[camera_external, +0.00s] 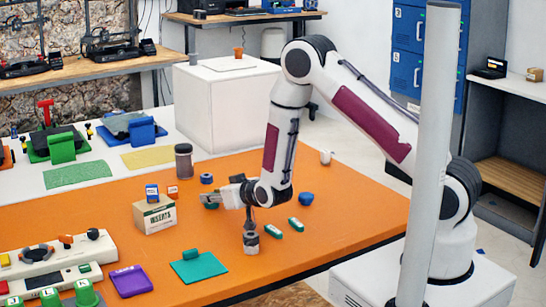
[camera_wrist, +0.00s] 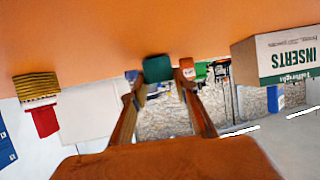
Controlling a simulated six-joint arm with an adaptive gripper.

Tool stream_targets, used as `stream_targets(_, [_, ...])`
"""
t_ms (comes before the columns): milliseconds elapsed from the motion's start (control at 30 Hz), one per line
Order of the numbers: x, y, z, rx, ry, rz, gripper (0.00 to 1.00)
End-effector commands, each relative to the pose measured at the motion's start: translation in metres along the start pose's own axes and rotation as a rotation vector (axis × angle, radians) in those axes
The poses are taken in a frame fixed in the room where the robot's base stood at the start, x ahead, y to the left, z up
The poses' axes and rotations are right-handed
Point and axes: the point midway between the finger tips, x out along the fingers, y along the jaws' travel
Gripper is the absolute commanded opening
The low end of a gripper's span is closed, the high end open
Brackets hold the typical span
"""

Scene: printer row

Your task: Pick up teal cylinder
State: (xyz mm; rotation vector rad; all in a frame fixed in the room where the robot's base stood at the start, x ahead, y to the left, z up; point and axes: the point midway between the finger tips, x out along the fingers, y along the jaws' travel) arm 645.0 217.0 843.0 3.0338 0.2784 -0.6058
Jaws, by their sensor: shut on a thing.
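In the external view my gripper (camera_external: 217,197) reaches left, low over the orange table, with its jaws level. It is shut on a teal cylinder (camera_wrist: 158,68), which sits between the two fingertips in the wrist view. In the external view only a small dark teal part of it (camera_external: 209,205) shows below the fingers. I cannot tell whether it touches the table.
A cardboard INSERTS box (camera_external: 154,215) stands left of my gripper, with a dark jar (camera_external: 184,161) behind it. A teal mat (camera_external: 199,268) bears a small green piece (camera_external: 192,254).

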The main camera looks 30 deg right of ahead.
Motion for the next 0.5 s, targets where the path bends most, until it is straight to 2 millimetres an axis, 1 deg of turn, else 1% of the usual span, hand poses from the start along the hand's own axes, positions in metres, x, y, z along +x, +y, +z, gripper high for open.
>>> stream_targets(267, [-0.008, 0.0, -0.019, 0.001, 0.003, 0.0, 0.12])
stream_targets(500, [-0.018, 0.0, -0.045, 0.0, 0.004, 0.0, 0.12])
